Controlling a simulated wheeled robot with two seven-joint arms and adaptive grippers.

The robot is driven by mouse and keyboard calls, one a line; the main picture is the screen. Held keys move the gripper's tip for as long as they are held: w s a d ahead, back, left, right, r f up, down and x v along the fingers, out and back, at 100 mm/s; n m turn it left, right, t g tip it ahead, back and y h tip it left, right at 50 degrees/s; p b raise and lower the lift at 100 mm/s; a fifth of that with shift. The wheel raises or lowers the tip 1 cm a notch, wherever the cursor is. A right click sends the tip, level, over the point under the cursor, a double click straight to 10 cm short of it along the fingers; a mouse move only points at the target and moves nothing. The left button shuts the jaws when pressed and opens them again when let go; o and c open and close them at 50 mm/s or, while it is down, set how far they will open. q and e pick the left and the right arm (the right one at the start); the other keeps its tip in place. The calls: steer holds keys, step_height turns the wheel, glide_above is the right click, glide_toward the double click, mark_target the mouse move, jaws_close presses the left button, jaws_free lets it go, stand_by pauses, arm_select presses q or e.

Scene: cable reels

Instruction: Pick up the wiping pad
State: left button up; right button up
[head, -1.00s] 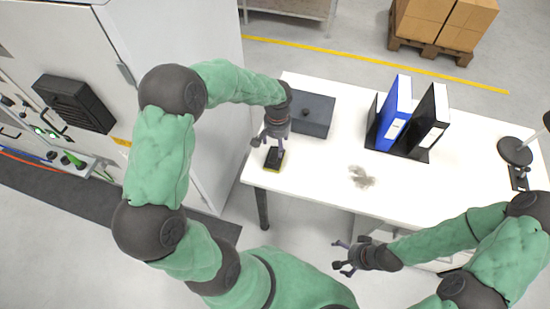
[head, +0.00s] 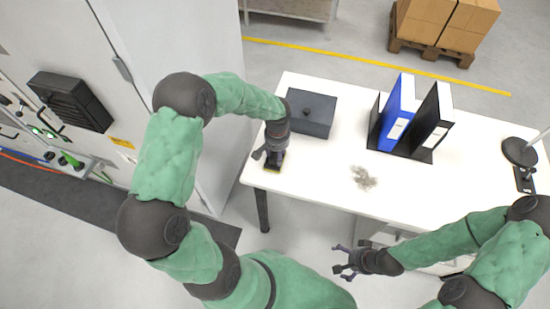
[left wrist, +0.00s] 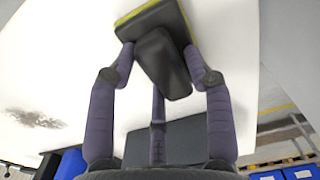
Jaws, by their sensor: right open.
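The wiping pad (head: 274,170) is a dark block with a yellow-green edge and a black handle, at the left front corner of the white table. My left gripper (head: 270,157) is right above it, pointing down and partly hiding it. In the left wrist view the pad (left wrist: 152,20) shows with its handle between the fingers of my left gripper (left wrist: 160,62), which are very close to it. I cannot tell whether they press on it. My right gripper (head: 338,259) is open and empty, in front of the table.
A smudge of dirt (head: 363,178) lies mid-table. Blue (head: 400,112) and black (head: 431,122) binders stand in a holder further right. A lamp base (head: 519,152) is at the right edge.

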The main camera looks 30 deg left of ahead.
arm_select(q)
steer(key=c, duration=0.6)
steer(key=shift+o, duration=0.2)
steer(key=shift+r+p, duration=0.4)
steer(key=shift+r, duration=0.4)
steer(key=s+d+r+p, duration=0.4)
steer(key=s+d+r, duration=0.3)
steer(key=d+r, duration=0.4)
steer(key=shift+s+d+r, duration=0.2)
steer(key=shift+d+r, duration=0.05)
steer(key=shift+d, duration=0.2)
